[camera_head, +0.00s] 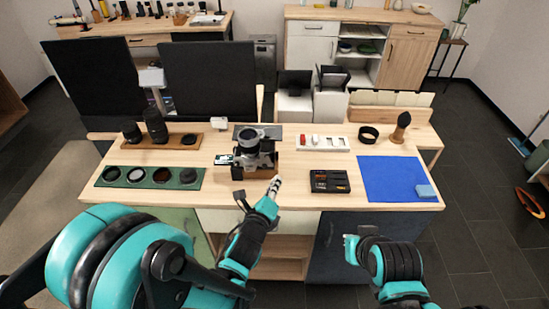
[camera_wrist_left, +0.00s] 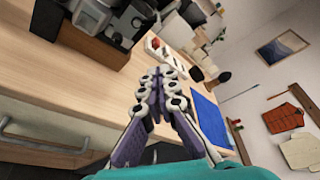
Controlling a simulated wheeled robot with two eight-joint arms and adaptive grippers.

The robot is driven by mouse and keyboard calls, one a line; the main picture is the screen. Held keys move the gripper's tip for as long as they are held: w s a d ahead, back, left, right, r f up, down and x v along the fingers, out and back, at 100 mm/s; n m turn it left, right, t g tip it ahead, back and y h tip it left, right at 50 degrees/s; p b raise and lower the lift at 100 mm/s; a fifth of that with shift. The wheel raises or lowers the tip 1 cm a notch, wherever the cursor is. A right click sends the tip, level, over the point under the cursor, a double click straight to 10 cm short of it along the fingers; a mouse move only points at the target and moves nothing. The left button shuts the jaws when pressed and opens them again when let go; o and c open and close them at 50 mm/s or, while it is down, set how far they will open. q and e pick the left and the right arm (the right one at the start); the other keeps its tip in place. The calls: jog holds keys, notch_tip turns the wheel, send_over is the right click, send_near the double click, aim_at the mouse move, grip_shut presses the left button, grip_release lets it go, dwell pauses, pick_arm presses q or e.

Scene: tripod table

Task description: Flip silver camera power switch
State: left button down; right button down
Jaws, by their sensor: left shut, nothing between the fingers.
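The silver camera (camera_head: 250,150) stands on the wooden table in the middle of the head view, on a small brown block. My left gripper (camera_head: 275,184) is shut and empty, just in front of the camera to its lower right, apart from it. In the left wrist view the camera (camera_wrist_left: 92,15) is at the upper left, and the shut fingers (camera_wrist_left: 160,75) point toward the table's far side. The power switch is too small to make out. My right gripper (camera_head: 350,245) is at the table's front edge, low in the head view; its fingers do not show clearly.
A green tray of round filters (camera_head: 150,187) and a lens rack (camera_head: 155,142) stand left of the camera. A black battery tray (camera_head: 329,182), a white tray (camera_head: 322,143) and a blue mat (camera_head: 395,178) lie to the right. Two dark monitors (camera_head: 208,80) stand behind.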

aim_at(271, 154)
dwell(0.4)
pick_arm(q)
jog(key=w+b, duration=0.1)
jog(key=w, duration=0.8)
jog(key=shift+w+a+r+b, duration=0.15)
jog(key=shift+w+a+b, duration=0.1)
jog(key=shift+b, duration=0.15)
jog(key=shift+s, duration=0.1)
